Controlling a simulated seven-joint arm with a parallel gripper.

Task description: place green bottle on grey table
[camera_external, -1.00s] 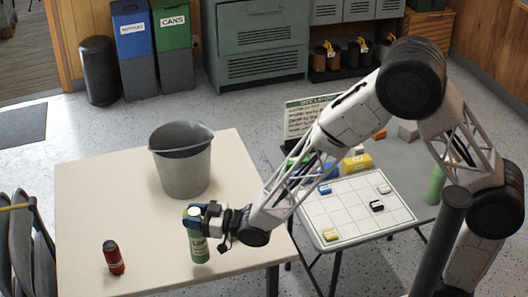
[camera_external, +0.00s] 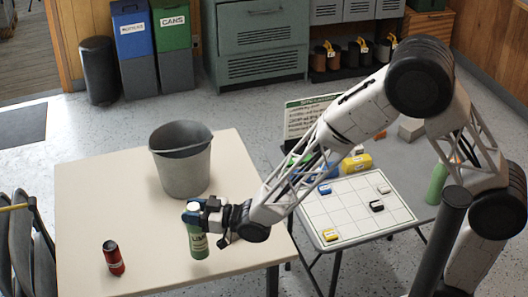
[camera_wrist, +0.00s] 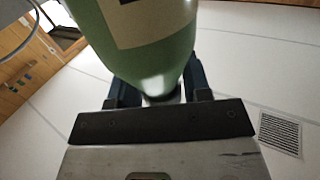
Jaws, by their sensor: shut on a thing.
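The green bottle (camera_external: 198,246), with a pale label and a white cap, is upright at the front right of the cream table (camera_external: 100,195). My gripper (camera_external: 197,216) is shut on its neck from the right. I cannot tell for sure whether its base is clear of the cream table. In the wrist view, the bottle (camera_wrist: 150,45) fills the upper middle, its narrow end between the dark fingers of my gripper (camera_wrist: 160,97). The grey table (camera_external: 403,158) stands to the right, partly hidden behind my arm.
A gap separates the tables.

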